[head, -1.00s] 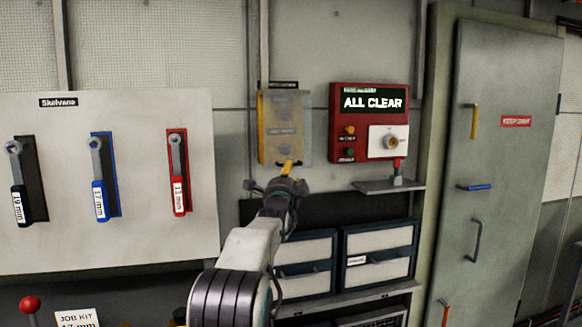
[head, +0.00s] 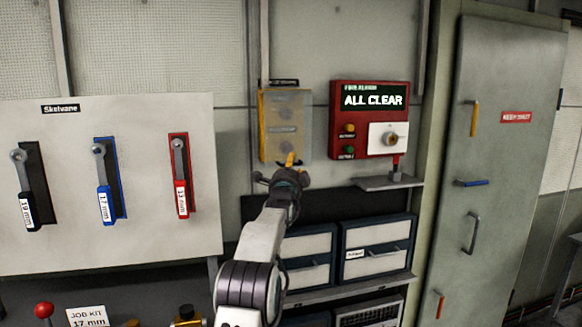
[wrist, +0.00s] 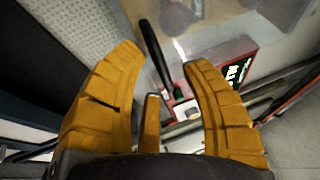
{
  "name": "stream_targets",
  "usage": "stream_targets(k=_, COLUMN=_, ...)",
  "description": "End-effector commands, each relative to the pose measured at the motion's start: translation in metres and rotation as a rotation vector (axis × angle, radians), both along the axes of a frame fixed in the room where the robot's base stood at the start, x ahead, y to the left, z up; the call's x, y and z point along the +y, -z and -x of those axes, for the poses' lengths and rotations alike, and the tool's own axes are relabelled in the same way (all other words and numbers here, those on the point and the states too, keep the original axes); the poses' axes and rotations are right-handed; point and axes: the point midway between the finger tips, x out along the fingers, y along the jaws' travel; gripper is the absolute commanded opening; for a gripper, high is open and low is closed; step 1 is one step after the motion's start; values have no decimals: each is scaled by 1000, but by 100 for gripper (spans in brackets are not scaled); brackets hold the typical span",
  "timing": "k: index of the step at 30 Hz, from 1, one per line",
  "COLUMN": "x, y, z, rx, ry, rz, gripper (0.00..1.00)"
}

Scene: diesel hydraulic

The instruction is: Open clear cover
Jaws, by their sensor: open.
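The clear cover (head: 298,128) is a see-through box on the wall with a yellowish left side, below a small dark label. Faint round shapes show through it, and it looks closed. My gripper (head: 290,160) is at its lower edge in the head view; I cannot tell whether it touches. In the wrist view my gripper (wrist: 163,58) has its yellow fingers spread wide. A dark bar (wrist: 153,50) lies between the fingertips, and nothing is clamped. The cover's clear surface (wrist: 218,22) fills the top of the wrist view.
A red "ALL CLEAR" panel (head: 369,120) is right of the cover, with a small shelf (head: 385,183) below. Drawers (head: 375,250) stand under it. A tool board with wrenches (head: 65,230) is left. A tall cabinet (head: 515,70) stands right.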

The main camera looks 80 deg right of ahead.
Motion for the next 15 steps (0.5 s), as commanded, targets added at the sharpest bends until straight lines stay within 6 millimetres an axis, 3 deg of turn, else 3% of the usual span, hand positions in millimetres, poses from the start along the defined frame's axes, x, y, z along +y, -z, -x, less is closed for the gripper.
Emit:
stream_targets(k=8, x=0, y=0, z=0, rx=0, ry=0, rz=0, gripper=45)
stream_targets(k=15, x=0, y=0, z=0, rx=0, ry=0, rz=0, gripper=24)
